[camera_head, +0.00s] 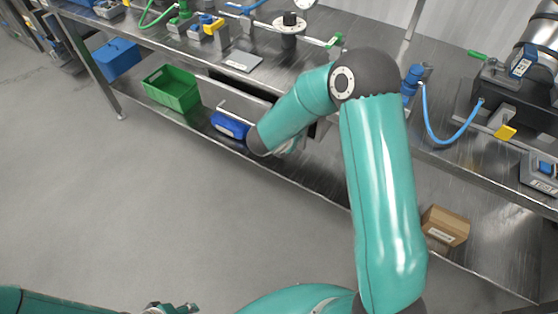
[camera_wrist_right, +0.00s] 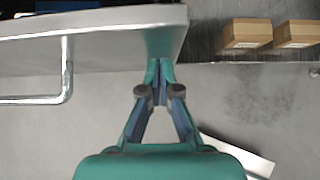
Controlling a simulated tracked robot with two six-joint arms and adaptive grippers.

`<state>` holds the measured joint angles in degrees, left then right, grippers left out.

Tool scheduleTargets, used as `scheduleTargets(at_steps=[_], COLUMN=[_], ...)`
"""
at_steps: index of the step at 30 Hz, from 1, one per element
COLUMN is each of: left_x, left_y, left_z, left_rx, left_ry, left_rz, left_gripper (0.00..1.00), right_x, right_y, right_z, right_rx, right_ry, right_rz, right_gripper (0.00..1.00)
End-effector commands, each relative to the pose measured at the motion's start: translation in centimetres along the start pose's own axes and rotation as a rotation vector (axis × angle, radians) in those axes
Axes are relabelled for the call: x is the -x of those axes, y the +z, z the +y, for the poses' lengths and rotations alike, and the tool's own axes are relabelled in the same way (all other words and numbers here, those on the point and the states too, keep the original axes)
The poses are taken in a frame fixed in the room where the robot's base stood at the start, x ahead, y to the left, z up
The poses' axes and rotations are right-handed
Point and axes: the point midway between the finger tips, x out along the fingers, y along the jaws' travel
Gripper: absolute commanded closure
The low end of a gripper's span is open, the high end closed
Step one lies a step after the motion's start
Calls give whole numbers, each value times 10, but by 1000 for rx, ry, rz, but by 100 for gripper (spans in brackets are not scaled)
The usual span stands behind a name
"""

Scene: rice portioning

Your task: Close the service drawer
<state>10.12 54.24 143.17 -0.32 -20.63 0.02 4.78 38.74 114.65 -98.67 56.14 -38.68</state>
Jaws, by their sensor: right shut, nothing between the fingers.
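The service drawer (camera_head: 248,108) is a grey metal drawer under the bench edge, with a bar handle. In the head view it stands out from the bench and a dark gap shows behind its front. My right arm covers its right end. In the right wrist view the drawer front (camera_wrist_right: 100,48) fills the upper left, with its handle (camera_wrist_right: 66,85) at left. My right gripper (camera_wrist_right: 160,68) is shut and empty, its tips at the drawer front's right end; I cannot tell if they touch. My left gripper (camera_head: 172,308) shows only partly at the bottom edge of the head view.
A cardboard box (camera_head: 445,226) is on the shelf at right. The benchtop holds a scale, hoses and machines. The floor in front is clear.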

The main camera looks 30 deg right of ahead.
Motion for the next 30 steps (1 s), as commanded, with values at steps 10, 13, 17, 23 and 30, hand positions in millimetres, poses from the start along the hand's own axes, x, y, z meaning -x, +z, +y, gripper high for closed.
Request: scheduleTargets(at_steps=[10,13,17,23,30], left_x=[-7,-7,-7,-7,-9], left_y=[0,0,0,0,0], left_z=[-2,-2,-3,-3,-3], left_rx=[0,0,0,0,0], left_ry=[0,0,0,0,0], left_rz=[0,0,0,0,0], left_gripper=[60,60,60,60,60], right_x=[-35,-38,-39,-39,-37], right_y=[34,37,40,42,40], right_z=[1,2,2,2,2], right_rx=[-1,1,1,-1,-1], right_ry=[1,2,2,2,2], right_rz=[0,1,-1,-6,-9], right_gripper=[100,100,100,100,100])
